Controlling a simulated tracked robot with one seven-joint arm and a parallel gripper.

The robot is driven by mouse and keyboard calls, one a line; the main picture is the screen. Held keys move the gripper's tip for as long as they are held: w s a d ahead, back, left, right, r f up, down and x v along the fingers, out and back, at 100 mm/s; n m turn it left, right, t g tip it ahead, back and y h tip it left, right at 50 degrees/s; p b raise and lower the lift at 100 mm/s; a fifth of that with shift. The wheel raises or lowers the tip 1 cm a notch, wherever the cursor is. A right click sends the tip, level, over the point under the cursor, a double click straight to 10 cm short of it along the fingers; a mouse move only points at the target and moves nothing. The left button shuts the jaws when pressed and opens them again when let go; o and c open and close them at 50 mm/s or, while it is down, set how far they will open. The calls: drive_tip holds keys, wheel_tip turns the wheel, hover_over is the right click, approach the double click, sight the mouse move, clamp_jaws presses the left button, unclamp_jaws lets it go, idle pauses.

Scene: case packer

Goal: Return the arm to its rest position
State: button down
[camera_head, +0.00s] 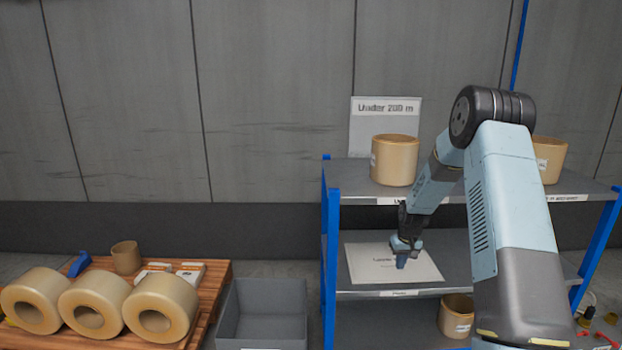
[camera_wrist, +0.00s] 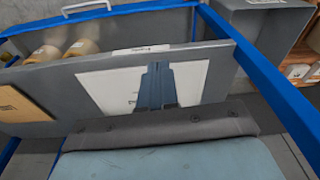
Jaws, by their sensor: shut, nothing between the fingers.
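My arm reaches from the lower right of the head view toward the blue-framed shelf rack (camera_head: 333,240). My gripper (camera_head: 401,262) is shut and empty, low over the middle shelf, above or at a white printed sheet (camera_head: 420,272). I cannot tell whether it touches the sheet. In the wrist view the shut fingers (camera_wrist: 157,72) point over the same white sheet (camera_wrist: 105,92). My forearm hides the right part of the shelves.
Tan rolls stand on the top shelf (camera_head: 352,178), one roll (camera_head: 395,160) left of my arm, another (camera_head: 550,157) behind it. A roll (camera_head: 456,315) sits lower. A grey bin (camera_head: 262,312) and a wooden pallet (camera_head: 215,277) with several rolls stand left. The space above them is clear.

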drive_tip(key=s+a+r+t, duration=0.1)
drive_tip(key=s+a+r, duration=0.1)
drive_tip(key=s+r, duration=0.6)
drive_tip(key=s+a+r+h, duration=0.1)
drive_tip(key=s+r, duration=0.3)
drive_tip(key=r, duration=0.8)
drive_tip(key=s+a+r+t, duration=0.15)
drive_tip(key=s+r, duration=0.35)
drive_tip(key=r, duration=0.5)
drive_tip(key=s+a+r, duration=0.1)
drive_tip(key=s+r, duration=0.3)
drive_tip(key=s, duration=1)
drive_tip(key=s+a+r+m+t, duration=0.1)
drive_tip(key=s+r, duration=0.3)
drive_tip(key=s, duration=1)
drive_tip(key=shift+a+y, duration=0.3)
drive_tip(key=shift+a, duration=0.25)
